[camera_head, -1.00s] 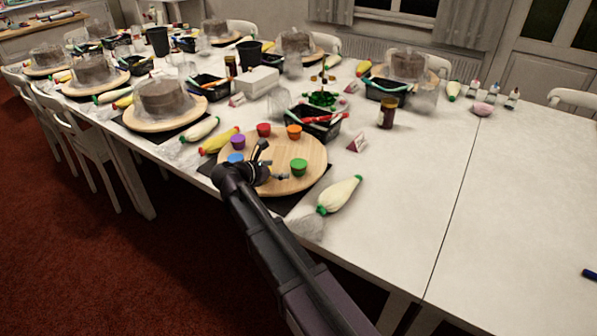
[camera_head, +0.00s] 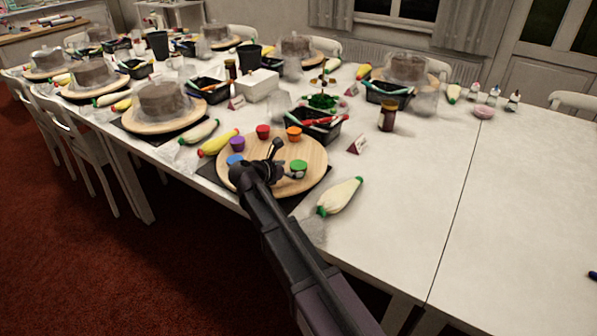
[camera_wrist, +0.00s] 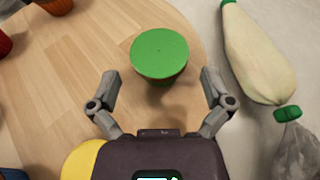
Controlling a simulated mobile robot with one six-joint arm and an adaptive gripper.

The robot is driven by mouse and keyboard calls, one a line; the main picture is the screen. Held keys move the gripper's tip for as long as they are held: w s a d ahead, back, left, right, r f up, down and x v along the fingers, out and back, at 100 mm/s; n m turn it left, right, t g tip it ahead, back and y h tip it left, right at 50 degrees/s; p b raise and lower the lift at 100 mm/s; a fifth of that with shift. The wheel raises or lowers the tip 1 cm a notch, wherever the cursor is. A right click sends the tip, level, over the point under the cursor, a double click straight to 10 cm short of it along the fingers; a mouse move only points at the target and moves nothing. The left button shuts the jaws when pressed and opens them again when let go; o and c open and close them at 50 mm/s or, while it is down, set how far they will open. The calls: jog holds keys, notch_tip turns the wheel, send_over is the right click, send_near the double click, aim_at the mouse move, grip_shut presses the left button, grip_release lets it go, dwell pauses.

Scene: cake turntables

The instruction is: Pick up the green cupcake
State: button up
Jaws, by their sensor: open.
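The green cupcake (camera_head: 299,166) stands upright near the right edge of the round wooden turntable (camera_head: 312,150). In the wrist view the green cupcake (camera_wrist: 159,54) is just beyond my fingertips, roughly centred between them. My gripper (camera_head: 287,165) is over the turntable, close to the left of the green cupcake in the head view. In the wrist view my gripper (camera_wrist: 160,82) has its two fingers spread wide with nothing between them. I cannot tell the exact height of the fingertips above the wood.
Red (camera_head: 263,131), orange (camera_head: 294,134), purple (camera_head: 237,143) and blue (camera_head: 235,159) cupcakes stand around the same turntable. A cream piping bag (camera_head: 341,196) lies to its right. A black bin (camera_head: 318,128) stands behind.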

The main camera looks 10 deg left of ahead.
aim_at(293, 168)
jog(key=shift+b+x, duration=0.45)
jog(key=shift+x, duration=1.2)
jog(key=shift+c, duration=0.2)
jog(key=c, duration=1)
